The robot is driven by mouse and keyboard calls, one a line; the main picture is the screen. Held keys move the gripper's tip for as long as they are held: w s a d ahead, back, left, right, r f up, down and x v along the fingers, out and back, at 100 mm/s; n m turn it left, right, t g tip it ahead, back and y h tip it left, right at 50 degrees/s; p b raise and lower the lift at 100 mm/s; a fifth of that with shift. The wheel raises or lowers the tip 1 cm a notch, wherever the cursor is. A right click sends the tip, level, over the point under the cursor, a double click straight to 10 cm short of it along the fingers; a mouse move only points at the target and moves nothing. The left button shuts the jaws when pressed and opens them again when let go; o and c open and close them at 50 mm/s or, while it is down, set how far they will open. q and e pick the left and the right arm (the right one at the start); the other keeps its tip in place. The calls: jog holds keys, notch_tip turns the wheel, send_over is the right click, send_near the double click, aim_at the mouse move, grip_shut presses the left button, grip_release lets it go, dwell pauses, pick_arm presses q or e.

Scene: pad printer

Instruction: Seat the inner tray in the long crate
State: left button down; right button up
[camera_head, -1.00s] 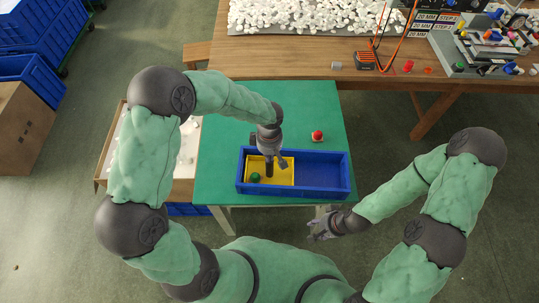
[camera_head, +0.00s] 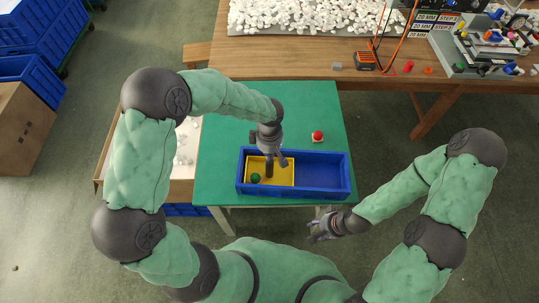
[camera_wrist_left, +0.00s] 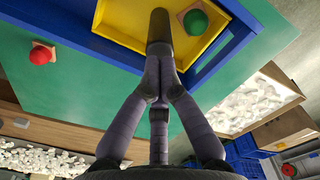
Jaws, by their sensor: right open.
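The blue long crate (camera_head: 322,177) lies on the green table top. The yellow inner tray (camera_head: 286,180) is within the crate's left half; I cannot tell whether it rests flat on the floor. A green ball on a small base (camera_head: 255,178) is in the tray and also shows in the left wrist view (camera_wrist_left: 195,21). A dark upright post (camera_wrist_left: 158,28) stands at the tray. My left gripper (camera_head: 269,158) is above the tray, its fingers (camera_wrist_left: 160,72) drawn together on the post, whose lower part they hide. My right gripper (camera_head: 320,232) is open and empty, before the table's front edge.
A red ball on a small base (camera_head: 317,136) stands on the green table (camera_head: 225,150) behind the crate. The crate's right half is empty. A wooden bench (camera_head: 300,68) with white pieces and a machine is at the back. A cardboard box (camera_head: 183,165) stands left of the table.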

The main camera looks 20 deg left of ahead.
pick_arm(q)
notch_tip(320, 180, up, 13)
pick_arm(e)
jog(key=shift+r, duration=0.15)
dwell(0.5)
pick_arm(q)
jog(key=shift+f, duration=0.15)
